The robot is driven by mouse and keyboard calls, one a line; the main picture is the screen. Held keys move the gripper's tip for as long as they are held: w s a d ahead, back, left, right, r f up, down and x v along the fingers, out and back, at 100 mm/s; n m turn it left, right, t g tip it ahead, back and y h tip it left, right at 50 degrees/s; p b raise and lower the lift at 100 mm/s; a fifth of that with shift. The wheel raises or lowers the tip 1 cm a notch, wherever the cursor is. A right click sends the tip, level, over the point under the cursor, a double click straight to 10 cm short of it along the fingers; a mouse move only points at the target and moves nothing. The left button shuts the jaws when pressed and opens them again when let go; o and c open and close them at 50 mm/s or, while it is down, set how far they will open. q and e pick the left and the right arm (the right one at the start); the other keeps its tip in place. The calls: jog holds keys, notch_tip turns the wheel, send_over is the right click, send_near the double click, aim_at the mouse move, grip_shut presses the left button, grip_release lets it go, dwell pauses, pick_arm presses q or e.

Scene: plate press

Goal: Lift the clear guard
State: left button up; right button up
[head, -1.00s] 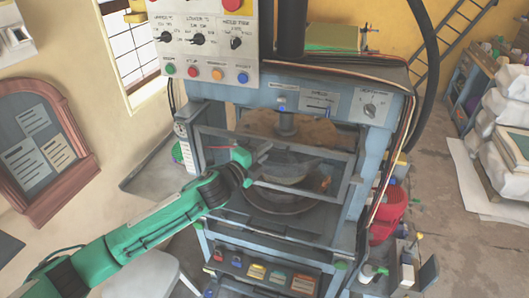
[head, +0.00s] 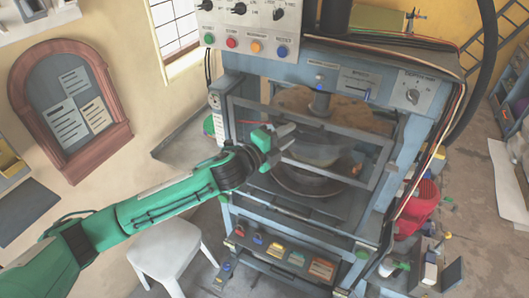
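The clear guard (head: 330,134) is a see-through panel in a grey frame across the front of the blue press (head: 385,108). It looks lowered, with the round plate (head: 310,178) showing behind and below it. My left gripper (head: 287,142) is in front of the guard's left half, near its lower bar (head: 340,178). Its grey fingers look spread apart with nothing between them. I cannot tell whether they touch the bar. My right gripper is not in view.
A control panel (head: 250,28) with knobs and coloured buttons is above left of the press. A white stool (head: 168,248) stands below my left arm. A red bin (head: 418,203) and small items are at the right.

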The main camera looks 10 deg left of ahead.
pick_arm(q)
jog(key=b+v, duration=0.3)
jog(key=v, duration=0.6)
jog(key=shift+a, duration=0.15)
jog(key=shift+s, duration=0.1)
